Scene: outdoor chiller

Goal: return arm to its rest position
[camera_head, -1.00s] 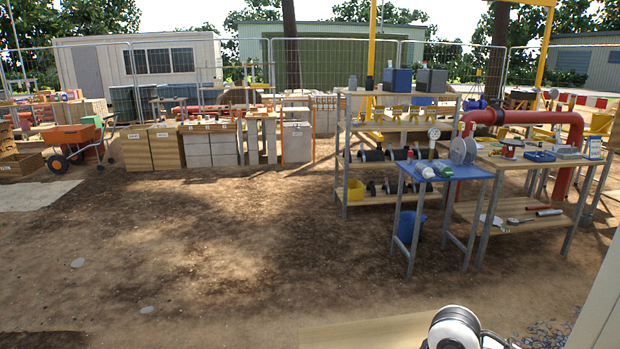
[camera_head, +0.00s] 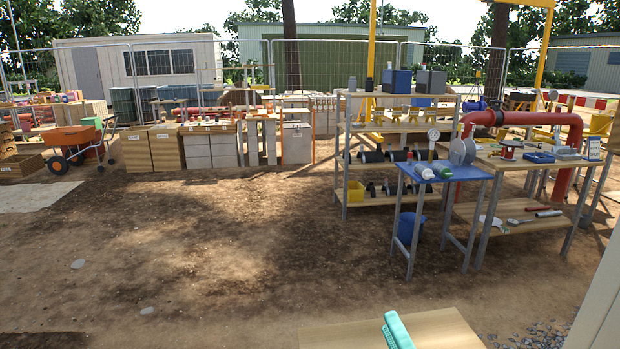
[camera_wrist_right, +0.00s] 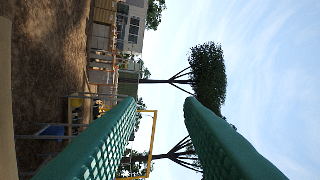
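My right gripper (camera_head: 397,331) shows at the bottom edge of the head view as teal ribbed finger pads pointing up, in front of a plain wooden board. In the right wrist view my right gripper (camera_wrist_right: 160,102) has its two green fingers well apart with nothing between them, so it is open and empty. That view is turned sideways and looks out at sky, trees and the yard. My left arm and left gripper are not in view.
The wooden board (camera_head: 440,328) lies close below my right gripper. A pale panel (camera_head: 598,310) stands at the right edge. A blue-topped table (camera_head: 450,172) and a shelf rack (camera_head: 345,140) stand further off. Open dirt ground (camera_head: 230,240) lies left and centre.

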